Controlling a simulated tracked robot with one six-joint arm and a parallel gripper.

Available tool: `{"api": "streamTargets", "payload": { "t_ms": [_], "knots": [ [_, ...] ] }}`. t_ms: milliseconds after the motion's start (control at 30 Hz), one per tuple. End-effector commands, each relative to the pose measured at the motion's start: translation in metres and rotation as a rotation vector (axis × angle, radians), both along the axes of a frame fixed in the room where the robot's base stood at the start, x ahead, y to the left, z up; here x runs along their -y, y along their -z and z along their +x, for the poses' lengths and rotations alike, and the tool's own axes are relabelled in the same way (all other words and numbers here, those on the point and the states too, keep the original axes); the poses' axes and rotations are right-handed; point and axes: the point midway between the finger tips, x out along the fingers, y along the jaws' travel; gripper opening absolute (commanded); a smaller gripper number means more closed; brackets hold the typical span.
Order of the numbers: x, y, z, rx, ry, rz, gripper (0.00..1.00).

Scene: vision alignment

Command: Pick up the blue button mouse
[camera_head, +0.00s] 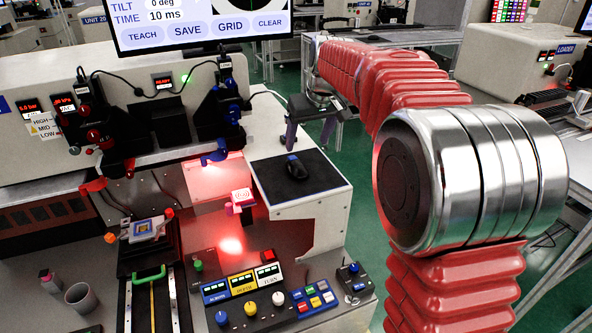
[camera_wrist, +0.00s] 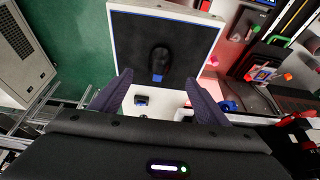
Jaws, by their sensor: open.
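The mouse (camera_head: 296,168) is black with a small blue button and lies on a dark pad (camera_head: 318,172) on top of a white box-like stand. In the wrist view the mouse (camera_wrist: 160,62) lies beyond the fingertips, near the middle of the pad (camera_wrist: 190,32), with its blue button toward my gripper. My gripper (camera_wrist: 156,78) is open and empty, its two dark fingers spread to either side below the mouse in the picture. In the head view my gripper (camera_head: 308,128) hangs above the far edge of the pad, apart from the mouse.
A control panel (camera_head: 270,300) with knobs and buttons stands in front of the stand. A camera fixture (camera_head: 220,110) and a lit red work area are to the left. A monitor (camera_head: 200,22) hangs above. The pad around the mouse is clear.

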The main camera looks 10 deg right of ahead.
Motion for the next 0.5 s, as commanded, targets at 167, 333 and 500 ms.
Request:
{"api": "streamTargets", "payload": {
  "t_ms": [167, 333, 500],
  "knots": [
    [-0.001, 0.010, 0.004, -0.002, 0.000, 0.000, 0.69],
    [-0.003, 0.033, 0.012, -0.004, 0.000, 0.000, 0.69],
    [-0.005, 0.057, 0.022, -0.003, 0.000, 0.000, 0.69]
  ]
}}
